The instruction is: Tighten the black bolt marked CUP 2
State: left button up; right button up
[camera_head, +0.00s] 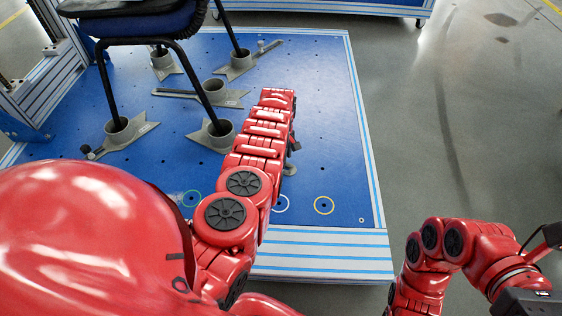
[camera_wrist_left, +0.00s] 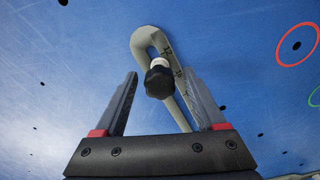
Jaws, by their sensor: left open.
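In the left wrist view my left gripper (camera_wrist_left: 160,73) is open. A black bolt (camera_wrist_left: 158,83) with a pale collar shows between its two fingers, with clear gaps on both sides. The bolt sits in a grey hooked bracket (camera_wrist_left: 146,39) on the blue surface.
A dark-seated chair (camera_head: 130,20) stands with its black legs in grey cups (camera_head: 214,132) on the blue platform (camera_head: 335,110). Grey floor (camera_head: 460,120) is open on the right.

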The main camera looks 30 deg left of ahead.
pick_arm(q)
jog(key=n+b, duration=0.1)
jog(key=n, duration=0.1)
jog(key=shift+f+n, duration=0.1)
jog(key=shift+n, duration=0.8)
jog(key=shift+w+n+b, duration=0.1)
jog(key=shift+n+b, duration=0.35)
jog(key=shift+n, duration=1.55)
grip_shut()
